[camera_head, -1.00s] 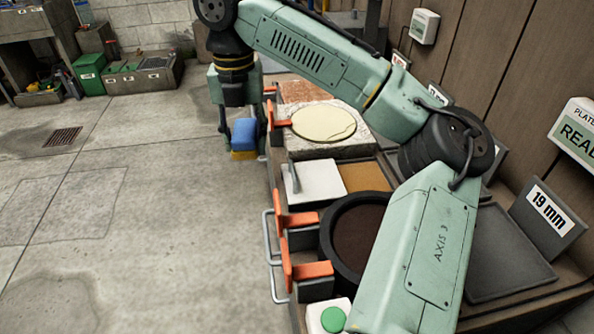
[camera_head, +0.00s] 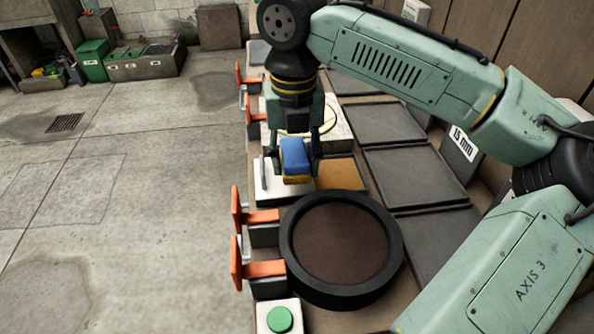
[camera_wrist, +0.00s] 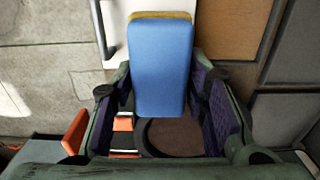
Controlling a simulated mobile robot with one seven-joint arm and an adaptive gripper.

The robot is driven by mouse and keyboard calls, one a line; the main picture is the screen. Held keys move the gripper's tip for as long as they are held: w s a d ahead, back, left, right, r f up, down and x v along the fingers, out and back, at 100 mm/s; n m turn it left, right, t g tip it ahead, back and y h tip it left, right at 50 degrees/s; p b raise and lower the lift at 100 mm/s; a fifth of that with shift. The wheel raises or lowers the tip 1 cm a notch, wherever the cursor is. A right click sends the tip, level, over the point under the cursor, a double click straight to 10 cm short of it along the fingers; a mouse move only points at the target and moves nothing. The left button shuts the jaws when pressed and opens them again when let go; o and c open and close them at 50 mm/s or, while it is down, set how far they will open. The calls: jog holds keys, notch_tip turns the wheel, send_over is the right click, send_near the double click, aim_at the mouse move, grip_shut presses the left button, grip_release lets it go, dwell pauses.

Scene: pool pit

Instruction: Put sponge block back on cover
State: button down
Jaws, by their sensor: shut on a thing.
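The sponge block (camera_head: 296,152) is blue with a yellow layer along its lower side. My gripper (camera_head: 296,160) is shut on it and holds it over the bench, in front of a white plate with a bar handle (camera_head: 267,194), which looks like the cover. In the wrist view the sponge block (camera_wrist: 161,65) stands between the two fingers of my gripper (camera_wrist: 165,105), blue face toward the camera. The white plate (camera_wrist: 117,35) shows beside and behind it there. The sponge hides part of the plate, and the gap between them cannot be told.
A tan panel (camera_head: 341,174) adjoins the white plate on the right. A round black-rimmed pan (camera_head: 393,245) stands nearer, with orange clamps (camera_head: 262,217) at the bench's left edge and a green button (camera_head: 280,319) in front. Dark trays (camera_head: 405,175) line the right. Open floor lies left.

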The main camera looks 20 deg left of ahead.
aim_at(297, 175)
jog(key=shift+d+f, duration=0.15)
jog(key=shift+d, duration=0.1)
jog(key=shift+f, duration=1.7)
jog(key=shift+f, duration=0.15)
jog(key=c, duration=0.9)
grip_release()
jog(key=shift+c, duration=0.2)
notch_tip(297, 175, up, 12)
jog(key=shift+r, duration=0.2)
